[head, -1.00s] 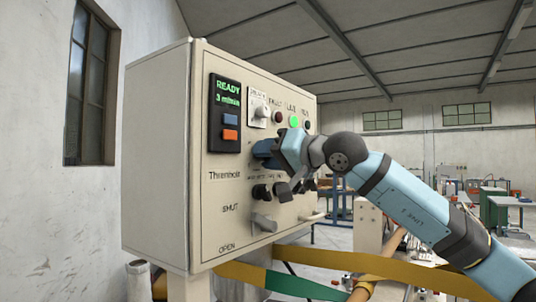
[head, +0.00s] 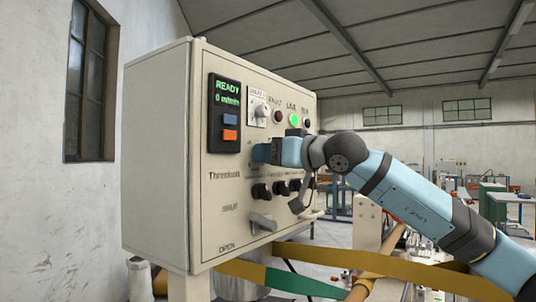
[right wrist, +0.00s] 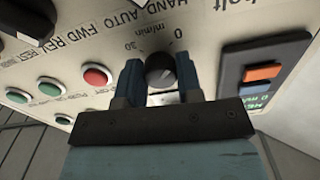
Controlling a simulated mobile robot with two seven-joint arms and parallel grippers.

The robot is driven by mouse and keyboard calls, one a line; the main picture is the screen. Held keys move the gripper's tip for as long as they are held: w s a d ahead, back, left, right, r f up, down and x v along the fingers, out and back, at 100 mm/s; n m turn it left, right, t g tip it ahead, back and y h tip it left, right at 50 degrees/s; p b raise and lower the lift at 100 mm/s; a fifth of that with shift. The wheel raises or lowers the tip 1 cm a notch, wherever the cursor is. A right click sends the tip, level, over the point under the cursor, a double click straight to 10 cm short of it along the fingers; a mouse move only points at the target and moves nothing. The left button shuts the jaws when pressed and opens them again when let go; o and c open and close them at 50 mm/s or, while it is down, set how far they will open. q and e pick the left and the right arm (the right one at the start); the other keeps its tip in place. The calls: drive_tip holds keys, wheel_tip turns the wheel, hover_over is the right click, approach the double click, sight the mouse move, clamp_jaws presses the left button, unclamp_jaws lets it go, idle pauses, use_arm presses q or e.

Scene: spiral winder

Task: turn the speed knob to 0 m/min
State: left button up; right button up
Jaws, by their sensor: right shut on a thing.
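The control box (head: 160,150) carries a display (head: 226,95) that reads READY with what looks like 0 m/min under it. The speed knob (right wrist: 160,70) is a dark round knob beside printed "m/min", "30" and "0" in the right wrist view. My right gripper (right wrist: 159,80) has one finger on each side of the knob and is shut on it. My left gripper is not in view.
A selector (head: 261,110) and a lit green lamp (head: 294,120) sit above my gripper. Several black knobs (head: 261,190) and a grey lever (head: 264,221) are below it. Red and green buttons (right wrist: 95,77) show in the right wrist view. A yellow-green band (head: 300,287) runs under the box.

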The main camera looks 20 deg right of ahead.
idle(0.3)
drive_tip(key=o, duration=0.7)
drive_tip(key=shift+o, duration=1.1)
drive_tip(key=b+v, duration=0.1)
drive_tip(key=v, duration=1.3)
drive_tip(key=shift+w+a, duration=0.1)
